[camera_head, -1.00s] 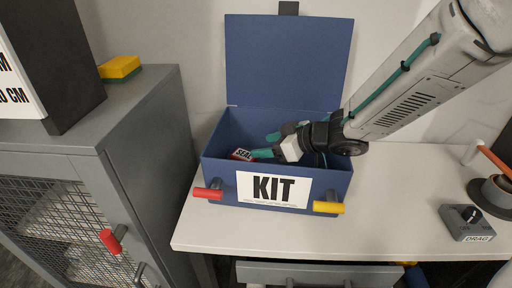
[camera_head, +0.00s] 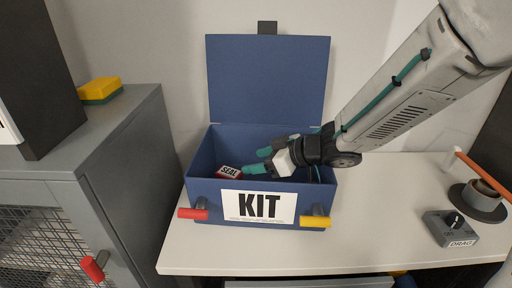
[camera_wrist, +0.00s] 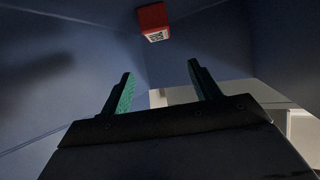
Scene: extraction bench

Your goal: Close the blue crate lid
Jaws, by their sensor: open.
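The blue crate (camera_head: 210,190) stands on the white table with a white KIT label on its front. Its blue lid (camera_head: 268,78) stands upright and open at the back, with a dark tab on its top edge. My gripper (camera_head: 252,162) reaches into the crate from the right, low inside the opening. In the wrist view my gripper (camera_wrist: 158,92) shows two green-padded fingers apart with nothing between them. A red and white block marked SEAL (camera_head: 229,172) lies inside the crate, left of the fingers. It also shows in the wrist view (camera_wrist: 153,20), beyond the fingertips.
A red handle (camera_head: 193,213) and a yellow handle (camera_head: 315,221) stick out from the crate's front. A grey cabinet (camera_head: 130,150) with a yellow-green sponge (camera_head: 100,91) stands at left. A grey DRAG box (camera_head: 451,229) and a round dark holder (camera_head: 478,201) sit at right. The table (camera_head: 375,195) between is clear.

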